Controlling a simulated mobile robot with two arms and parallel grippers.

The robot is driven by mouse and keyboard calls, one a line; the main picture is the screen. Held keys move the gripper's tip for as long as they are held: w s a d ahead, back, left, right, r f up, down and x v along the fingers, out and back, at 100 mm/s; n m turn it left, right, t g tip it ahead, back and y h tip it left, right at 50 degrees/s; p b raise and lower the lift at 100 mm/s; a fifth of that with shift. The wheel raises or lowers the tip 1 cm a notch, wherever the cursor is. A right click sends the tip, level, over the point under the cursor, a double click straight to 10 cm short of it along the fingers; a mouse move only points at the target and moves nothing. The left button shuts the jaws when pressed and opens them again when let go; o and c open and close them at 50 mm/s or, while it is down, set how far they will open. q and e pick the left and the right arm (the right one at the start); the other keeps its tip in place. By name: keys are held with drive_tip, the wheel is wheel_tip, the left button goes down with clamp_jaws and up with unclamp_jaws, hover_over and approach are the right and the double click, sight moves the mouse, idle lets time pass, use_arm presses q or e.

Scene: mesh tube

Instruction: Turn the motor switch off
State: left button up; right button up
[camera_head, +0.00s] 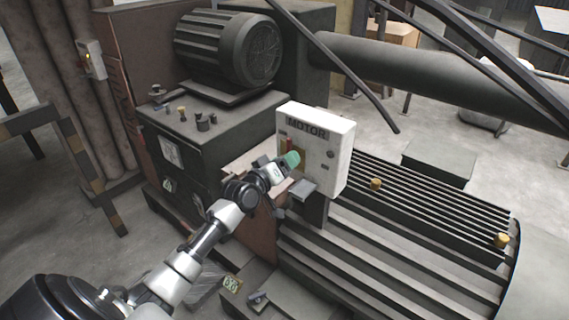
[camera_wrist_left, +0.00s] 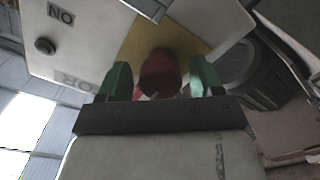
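The white motor box (camera_head: 340,150) carries the label MOTOR and stands on the machine in the middle of the head view. A red switch handle (camera_head: 290,143) shows on its face, partly hidden by my gripper. My left gripper (camera_head: 290,160) is at the box's face. In the left wrist view, the red switch handle (camera_wrist_left: 160,74) stands out from a yellow plate (camera_wrist_left: 185,38). The green fingertips of my left gripper (camera_wrist_left: 161,80) are open on either side of it, with a small gap at each side. My right gripper is not in view.
A dark round button (camera_wrist_left: 45,46) sits by an ON label (camera_wrist_left: 61,14) on the box face. A large dark motor (camera_head: 230,50) stands behind left. Ribbed machine casing (camera_head: 420,205) extends to the right.

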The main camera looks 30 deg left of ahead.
use_arm(q)
drive_tip(key=shift+f, duration=0.1)
drive_tip(key=s+b, duration=0.1)
drive_tip(key=s, duration=1)
drive_tip(key=shift+a+b, duration=0.35)
drive_tip(key=shift+a, duration=0.05)
drive_tip(key=shift+w, duration=0.1)
